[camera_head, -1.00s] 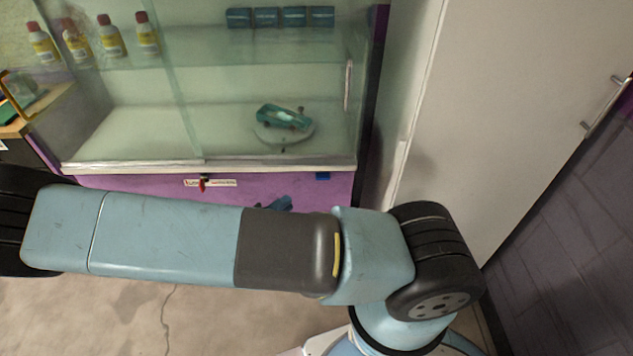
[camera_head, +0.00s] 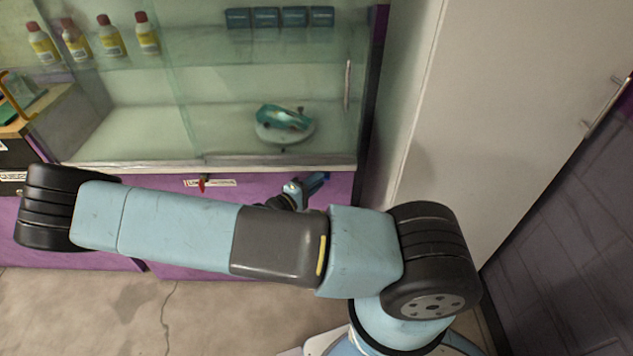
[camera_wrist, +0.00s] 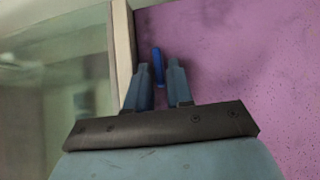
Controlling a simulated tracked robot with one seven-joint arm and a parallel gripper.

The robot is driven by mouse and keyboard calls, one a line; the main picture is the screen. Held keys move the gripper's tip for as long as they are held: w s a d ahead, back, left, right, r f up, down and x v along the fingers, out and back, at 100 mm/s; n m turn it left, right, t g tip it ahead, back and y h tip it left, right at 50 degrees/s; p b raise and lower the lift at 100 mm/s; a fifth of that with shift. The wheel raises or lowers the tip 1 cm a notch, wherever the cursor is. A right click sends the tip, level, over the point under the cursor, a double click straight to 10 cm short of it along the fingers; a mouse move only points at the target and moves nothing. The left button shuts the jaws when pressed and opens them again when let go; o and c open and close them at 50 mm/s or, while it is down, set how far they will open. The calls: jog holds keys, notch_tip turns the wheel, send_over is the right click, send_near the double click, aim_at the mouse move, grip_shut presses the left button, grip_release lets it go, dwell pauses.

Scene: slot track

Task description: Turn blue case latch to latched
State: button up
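The blue latch (camera_wrist: 156,55) shows in the wrist view as a narrow blue bar on the purple panel, close to the pale edge strip. My gripper (camera_wrist: 159,67) is open, with its two blue fingers apart. The latch shows in the gap at the fingertips, with no clear contact on either side. In the head view my gripper (camera_head: 316,183) is at the purple front below the glass case, at the right. There it covers most or all of the latch, so the latch's angle cannot be told in that view.
A red latch (camera_head: 202,184) beside a white label sits further left on the purple front. Behind the glass are a teal model car (camera_head: 283,118) on a round stand, several bottles (camera_head: 112,38) and blue boxes (camera_head: 266,17). A white door (camera_head: 515,110) stands at right.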

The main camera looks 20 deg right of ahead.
jog(key=shift+w+d, duration=0.15)
jog(key=shift+d, duration=0.15)
jog(key=shift+c, duration=0.2)
grip_shut()
jog(key=shift+f, duration=0.15)
jog(key=shift+s+d+f+n+t+y, duration=0.1)
jog(key=shift+d+f+n+t+y, duration=0.2)
jog(key=shift+n+t+y, duration=2.2)
jog(key=shift+s+d+f+n+t+y, duration=0.1)
jog(key=shift+d+f+n+t, duration=0.15)
jog(key=shift+n+t, duration=4.65)
jog(key=shift+s+d+f+n+t+y, duration=0.2)
jog(key=shift+n+t+y, duration=1.05)
jog(key=shift+n, duration=4.75)
jog(key=shift+w+d+n+y, duration=0.1)
jog(key=shift+d+n+y, duration=0.05)
jog(key=shift+n+y, duration=0.15)
